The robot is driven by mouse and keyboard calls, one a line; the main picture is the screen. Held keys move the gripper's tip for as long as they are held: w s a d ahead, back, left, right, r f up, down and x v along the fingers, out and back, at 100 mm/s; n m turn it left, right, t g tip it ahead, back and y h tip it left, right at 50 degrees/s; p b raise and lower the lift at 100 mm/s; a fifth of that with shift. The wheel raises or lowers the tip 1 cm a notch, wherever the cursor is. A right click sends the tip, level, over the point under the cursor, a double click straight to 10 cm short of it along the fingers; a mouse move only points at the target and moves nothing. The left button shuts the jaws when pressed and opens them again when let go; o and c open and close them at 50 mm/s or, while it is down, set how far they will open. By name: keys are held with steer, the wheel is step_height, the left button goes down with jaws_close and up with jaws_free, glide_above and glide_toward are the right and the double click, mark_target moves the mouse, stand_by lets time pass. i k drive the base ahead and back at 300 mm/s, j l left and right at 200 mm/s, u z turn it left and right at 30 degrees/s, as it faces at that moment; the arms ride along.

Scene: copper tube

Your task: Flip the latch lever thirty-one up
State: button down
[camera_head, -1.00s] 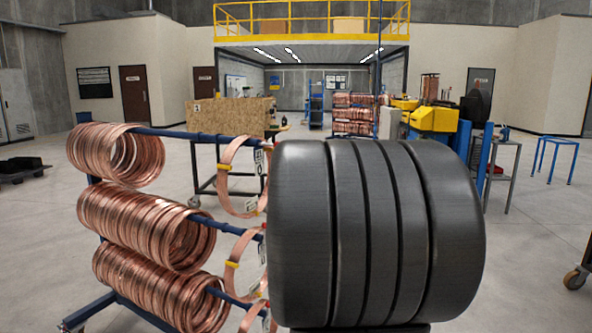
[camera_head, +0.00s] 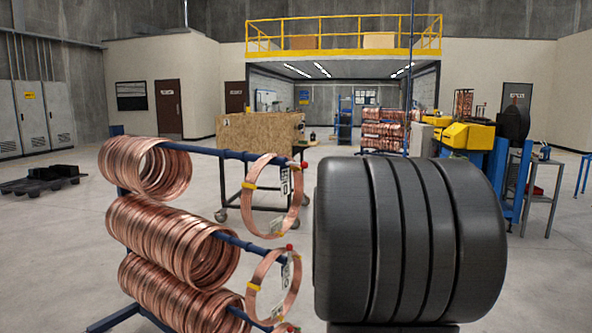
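A blue rack (camera_head: 222,152) stands at left front with three stacked arms. Small upright white tags with dark characters hang near the arm ends: an upper tag (camera_head: 285,180) and a middle tag (camera_head: 287,270). The characters are too small to read, so I cannot tell which part is lever thirty-one or how it is set. Red tips (camera_head: 304,165) end the arms. A single copper ring (camera_head: 250,205) with yellow bands hangs near the upper arm's end, and another (camera_head: 254,297) hangs near the middle arm's end. My gripper is not in view.
Thick copper coils (camera_head: 180,240) fill the rack's left part. A large black ribbed cylinder (camera_head: 405,240) fills the right foreground close to the rack ends. A wheeled wooden crate (camera_head: 262,135), a yellow machine (camera_head: 468,136) and a grey side table (camera_head: 545,165) stand behind.

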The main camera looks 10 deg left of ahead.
mark_target(305, 165)
steer(key=i, duration=0.6)
steer(key=u, duration=1.75)
